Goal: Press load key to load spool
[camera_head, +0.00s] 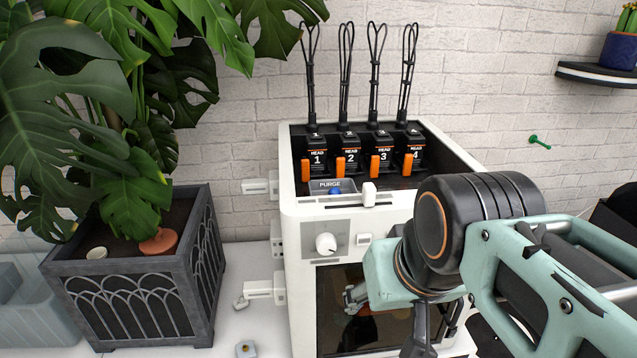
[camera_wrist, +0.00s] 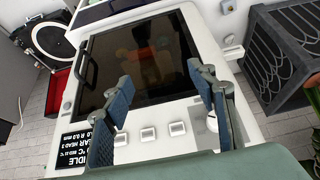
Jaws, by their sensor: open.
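The white printer (camera_head: 300,240) stands against the wall with a dark window in its front. In the wrist view its front panel carries a row of three small square keys, left (camera_wrist: 120,139), middle (camera_wrist: 148,134) and right (camera_wrist: 178,128). I cannot read which is the load key. A black display (camera_wrist: 75,153) beside them reads "IDLE". My gripper (camera_head: 387,312) is open and empty in front of the printer. In the wrist view its fingers (camera_wrist: 166,78) spread wide, with the keys showing between them; contact cannot be told. A round black-and-white thing (camera_wrist: 50,42), possibly a spool, is at upper left.
Several numbered heads (camera_head: 348,156) with cable loops stand on the printer's top. A purge button (camera_head: 335,191) and white knob (camera_head: 326,244) are on its front. A potted plant (camera_head: 135,290) stands left. A shelf (camera_head: 590,75) is at upper right.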

